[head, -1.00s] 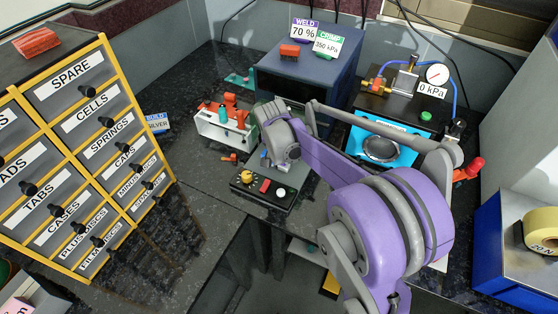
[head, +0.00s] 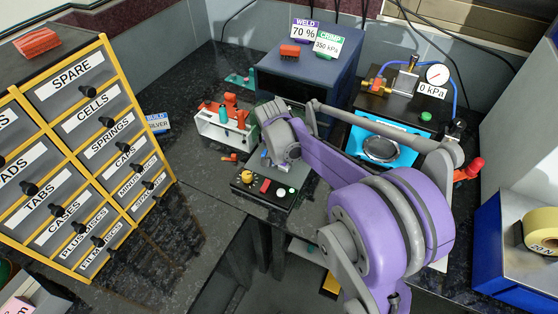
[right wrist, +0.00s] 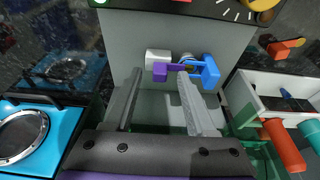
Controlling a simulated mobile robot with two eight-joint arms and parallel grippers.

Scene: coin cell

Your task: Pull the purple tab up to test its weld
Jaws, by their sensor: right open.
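The purple tab (right wrist: 177,67) shows in the right wrist view as a thin strip between a purple block (right wrist: 160,72) and a blue block (right wrist: 210,72). These sit on the grey face of the welder (right wrist: 185,32), beside small pale round parts. My right gripper (right wrist: 160,85) is open, its two grey fingers pointing at this spot with nothing between them. I cannot tell how far the fingertips are from the tab. In the head view my right arm's wrist hides most of the welder (head: 252,180), and the tab cannot be made out. My left gripper is not in view.
A white holder with red and teal tools (head: 222,130) stands left of the welder. The cyan press (head: 380,145) is to the right. A blue box (head: 318,52) with WELD and CRIMP signs stands behind. A labelled drawer cabinet (head: 75,140) fills the left.

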